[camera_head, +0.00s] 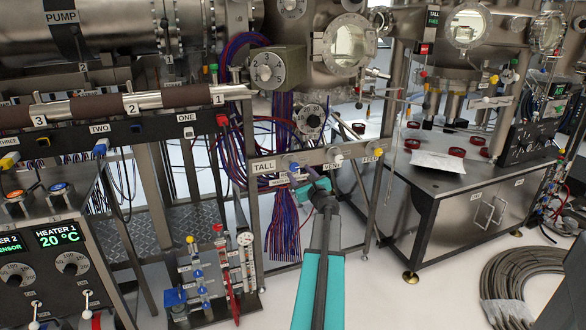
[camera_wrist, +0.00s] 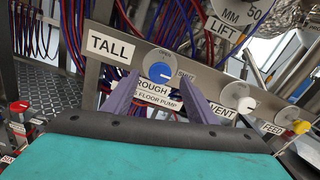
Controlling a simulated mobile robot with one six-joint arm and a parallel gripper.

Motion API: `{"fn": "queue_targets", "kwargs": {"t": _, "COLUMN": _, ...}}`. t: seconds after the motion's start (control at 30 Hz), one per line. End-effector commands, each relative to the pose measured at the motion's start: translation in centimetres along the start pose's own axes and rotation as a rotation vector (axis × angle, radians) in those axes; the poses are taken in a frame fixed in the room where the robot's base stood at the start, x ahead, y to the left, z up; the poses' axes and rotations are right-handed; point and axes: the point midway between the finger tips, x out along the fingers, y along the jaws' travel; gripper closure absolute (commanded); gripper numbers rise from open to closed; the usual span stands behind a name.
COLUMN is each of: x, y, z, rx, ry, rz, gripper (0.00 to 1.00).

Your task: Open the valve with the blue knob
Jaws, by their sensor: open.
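The blue knob (camera_wrist: 160,72) sits on a grey panel strip (camera_wrist: 215,82) in the wrist view, with "OPEN" above it, "SHUT" to its right and a "ROUGH" label below. A pale mark on the knob appears to face the "SHUT" side. My gripper (camera_wrist: 158,80) is open, its two purple fingers on either side of the knob in the picture. I cannot tell whether they touch it.
A steel bench (camera_head: 465,205) stands at the right, and a coil of hose (camera_head: 515,285) lies on the floor.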

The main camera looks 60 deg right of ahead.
Motion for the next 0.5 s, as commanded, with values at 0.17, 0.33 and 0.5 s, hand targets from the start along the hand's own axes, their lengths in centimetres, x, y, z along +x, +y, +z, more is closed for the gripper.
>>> {"fn": "queue_targets", "kwargs": {"t": 0.17, "x": 2.0, "y": -0.1, "z": 0.0, "rx": 0.0, "ry": -0.001, "rz": 0.001, "gripper": 0.48}}
{"fn": "queue_targets", "kwargs": {"t": 0.33, "x": 3.6, "y": -0.1, "z": 0.0, "rx": 0.0, "ry": 0.0, "rz": 0.001, "gripper": 0.48}}
{"fn": "queue_targets", "kwargs": {"t": 0.5, "x": 5.2, "y": -0.1, "z": 0.0, "rx": 0.0, "ry": 0.0, "rz": 0.0, "gripper": 0.48}}
